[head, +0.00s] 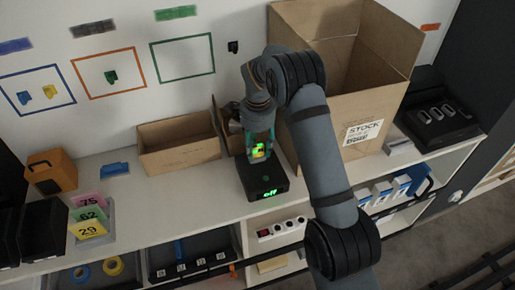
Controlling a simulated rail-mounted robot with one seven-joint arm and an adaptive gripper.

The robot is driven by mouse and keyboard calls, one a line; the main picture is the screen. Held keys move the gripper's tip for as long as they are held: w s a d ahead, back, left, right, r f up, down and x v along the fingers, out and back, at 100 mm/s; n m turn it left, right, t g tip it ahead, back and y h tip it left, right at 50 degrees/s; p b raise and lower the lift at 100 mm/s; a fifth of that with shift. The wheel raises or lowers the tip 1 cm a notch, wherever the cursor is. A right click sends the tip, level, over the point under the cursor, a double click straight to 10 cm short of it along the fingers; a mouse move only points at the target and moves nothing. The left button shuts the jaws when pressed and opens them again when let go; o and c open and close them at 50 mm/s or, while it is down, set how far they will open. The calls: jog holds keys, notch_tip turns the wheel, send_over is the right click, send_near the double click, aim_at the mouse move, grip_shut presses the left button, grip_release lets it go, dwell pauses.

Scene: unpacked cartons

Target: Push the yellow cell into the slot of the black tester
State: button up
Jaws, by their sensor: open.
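The black tester (252,184) stands on the shelf top near the middle of the head view. Its front display glows green and reads "off". The yellow cell (257,153) shows as a small yellow patch with green light around it, just above or at the tester's top. My gripper (260,148) points down over the tester, its fingers on either side of the cell. The jaws are open. The slot is hidden by the fingers and the cell, and I cannot tell how deep the cell sits.
A large open STOCK carton (385,105) stands behind my arm at right. A low open carton (180,155) is left of the tester. An orange box (50,172), numbered cards (88,215) and a power strip (282,229) are nearby. Shelf top between cards and tester is mostly free.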

aim_at(258, 147)
notch_tip(258, 147, up, 12)
dwell(0.6)
jog(key=shift+c, duration=0.7)
dwell(1.1)
